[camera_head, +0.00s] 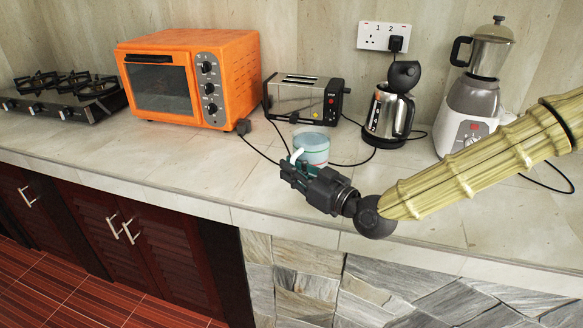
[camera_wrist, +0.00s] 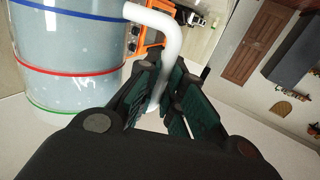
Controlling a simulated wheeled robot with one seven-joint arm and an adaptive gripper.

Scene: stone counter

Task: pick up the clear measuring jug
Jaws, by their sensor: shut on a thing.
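The clear measuring jug (camera_head: 312,146) stands on the stone counter in the head view, just behind my gripper (camera_head: 291,170). In the wrist view the jug (camera_wrist: 70,50) fills the upper left, with blue, red and green bands around its clear wall. Its white handle (camera_wrist: 168,40) curves down between the dark green finger pads of my gripper (camera_wrist: 160,103). The fingers are shut on the handle, and the lower end of the handle is partly hidden by them. In the head view I cannot tell whether the jug's base touches the counter.
An orange oven (camera_head: 190,78), a toaster (camera_head: 303,98), a kettle (camera_head: 388,112) and a blender (camera_head: 474,95) stand along the back. A gas hob (camera_head: 62,95) is at the far left. Dark cords lie around the jug. The counter (camera_head: 200,170) front is clear to the left.

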